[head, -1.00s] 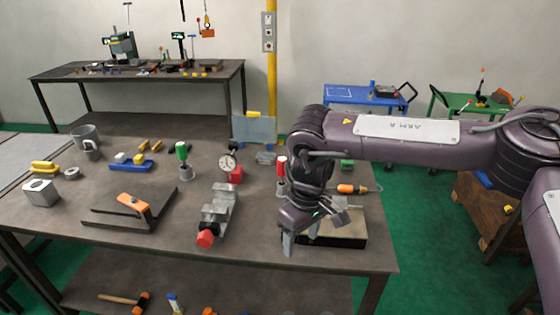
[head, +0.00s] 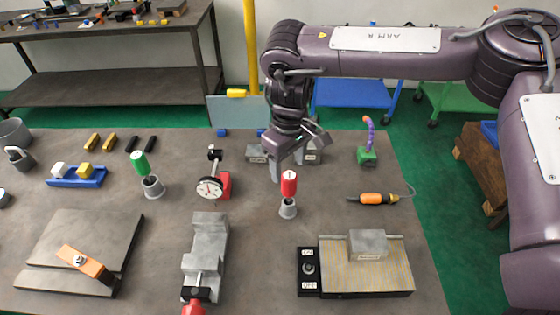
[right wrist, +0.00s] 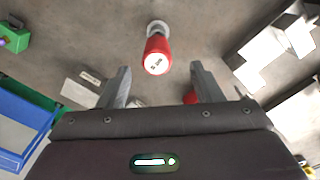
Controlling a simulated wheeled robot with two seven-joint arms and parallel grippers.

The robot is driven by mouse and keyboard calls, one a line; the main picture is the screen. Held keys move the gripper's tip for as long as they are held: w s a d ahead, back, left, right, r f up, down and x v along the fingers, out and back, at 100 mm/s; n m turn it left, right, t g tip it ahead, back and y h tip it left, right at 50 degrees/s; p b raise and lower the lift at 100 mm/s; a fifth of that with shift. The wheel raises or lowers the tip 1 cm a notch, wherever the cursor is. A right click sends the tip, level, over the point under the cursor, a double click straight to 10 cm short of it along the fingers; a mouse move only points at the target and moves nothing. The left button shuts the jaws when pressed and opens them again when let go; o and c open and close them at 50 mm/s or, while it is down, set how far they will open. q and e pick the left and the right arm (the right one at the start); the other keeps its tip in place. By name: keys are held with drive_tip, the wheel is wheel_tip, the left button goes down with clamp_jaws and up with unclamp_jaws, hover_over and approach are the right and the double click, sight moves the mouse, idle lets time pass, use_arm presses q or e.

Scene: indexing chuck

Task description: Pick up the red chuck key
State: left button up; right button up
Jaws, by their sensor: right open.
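The red chuck key (head: 289,183) stands upright in a small grey conical holder (head: 288,209) on the workbench. My right gripper (head: 293,168) is open and empty, close to the key's red handle on its far side. In the right wrist view the red key (right wrist: 158,56) shows from above, its top marked with small writing. It lies ahead of and between the two spread fingers (right wrist: 162,78), with no finger visibly gripping it. My left gripper is not in view.
A green-handled key (head: 140,165) stands in a similar holder to the left. A dial gauge (head: 210,188) with a red base and a grey vise (head: 206,255) lie between. A switch box (head: 308,270) and a block on a plate (head: 368,243) sit at front right.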

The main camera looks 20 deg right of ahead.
sight(290, 176)
drive_tip(key=shift+s+f+p, duration=0.1)
drive_tip(key=shift+f+p, duration=0.35)
drive_tip(key=shift+f, duration=0.75)
wheel_tip(290, 176, down, 2)
drive_tip(key=shift+d+f+p, duration=0.15)
drive_tip(key=shift+p, duration=1)
drive_tip(key=shift+w+f, duration=0.15)
drive_tip(key=shift+f, duration=0.6)
drive_tip(key=shift+w+f, duration=0.15)
drive_tip(key=shift+f, duration=0.55)
drive_tip(key=shift+c, duration=0.9)
drive_tip(key=shift+r, duration=0.1)
drive_tip(key=c, duration=0.9)
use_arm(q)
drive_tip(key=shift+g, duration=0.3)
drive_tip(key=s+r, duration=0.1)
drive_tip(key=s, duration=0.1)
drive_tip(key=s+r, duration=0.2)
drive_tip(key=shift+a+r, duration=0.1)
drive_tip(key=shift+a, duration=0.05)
use_arm(e)
drive_tip(key=shift+c, duration=0.5)
drive_tip(key=shift+r, duration=0.1)
